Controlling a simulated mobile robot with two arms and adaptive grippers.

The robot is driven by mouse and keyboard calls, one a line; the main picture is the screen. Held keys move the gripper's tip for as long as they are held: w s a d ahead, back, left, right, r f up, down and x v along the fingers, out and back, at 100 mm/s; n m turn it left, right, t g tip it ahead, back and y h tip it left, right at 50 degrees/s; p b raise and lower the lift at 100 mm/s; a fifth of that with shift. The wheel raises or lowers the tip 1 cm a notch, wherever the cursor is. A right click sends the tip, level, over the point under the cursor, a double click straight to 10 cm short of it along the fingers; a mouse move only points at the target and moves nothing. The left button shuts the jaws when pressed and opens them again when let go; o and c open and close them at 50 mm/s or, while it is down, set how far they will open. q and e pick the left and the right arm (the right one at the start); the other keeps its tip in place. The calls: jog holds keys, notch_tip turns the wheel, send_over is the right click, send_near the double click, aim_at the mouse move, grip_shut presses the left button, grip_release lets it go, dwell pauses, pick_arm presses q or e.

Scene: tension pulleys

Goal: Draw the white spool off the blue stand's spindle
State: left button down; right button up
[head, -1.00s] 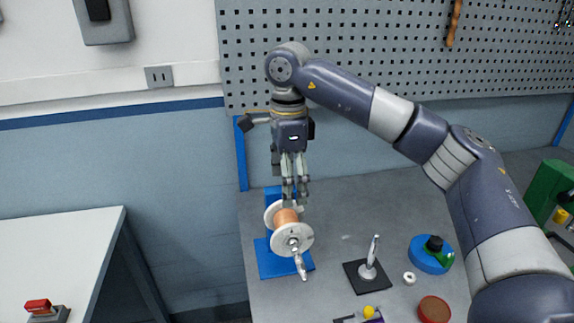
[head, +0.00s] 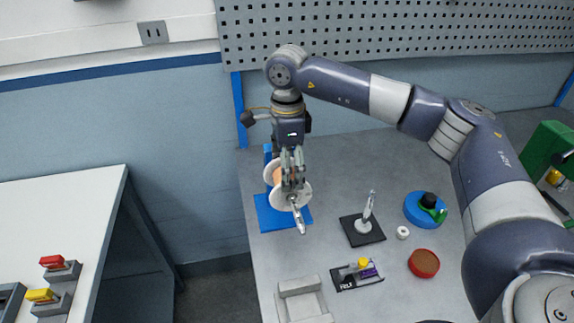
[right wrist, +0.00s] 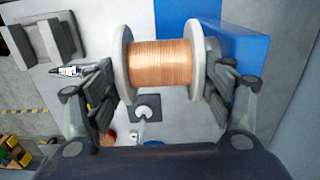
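The white spool (head: 279,199), wound with copper-coloured wire, sits on the blue stand (head: 268,222) at the left of the grey table. A silver end piece (head: 297,216) sticks out from its near face. My right gripper (head: 293,182) points down over the spool from above and partly covers it. In the right wrist view the spool (right wrist: 160,66) lies between the spread fingers, one outside each flange. The fingers are very close to the flanges; whether they touch cannot be told. The spindle inside the spool is hidden. My left gripper is not in view.
A post on a black base (head: 362,231), a small white ring (head: 402,232), a blue disc (head: 421,213) and a red-brown disc (head: 424,263) stand to the right. A black plate (head: 349,281) and a grey tray (head: 303,304) lie nearer. The pegboard (head: 400,30) is behind.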

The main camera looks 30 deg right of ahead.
jog(key=shift+r, duration=0.1)
jog(key=shift+c, duration=1.2)
jog(key=shift+s+a, duration=0.15)
jog(key=shift+s, duration=0.5)
jog(key=shift+s+a+b, duration=0.15)
jog(key=shift+s+b, duration=0.1)
jog(key=shift+s, duration=0.3)
jog(key=shift+s+a+b, duration=0.15)
jog(key=shift+s+b, duration=0.05)
jog(key=shift+s, duration=0.3)
jog(key=shift+s, duration=0.1)
jog(key=shift+s+a+b, duration=0.2)
jog(key=shift+s+b, duration=0.15)
jog(key=shift+s, duration=0.45)
jog(key=shift+s+a+b, duration=0.2)
jog(key=shift+s+b, duration=0.1)
jog(key=shift+s, duration=0.5)
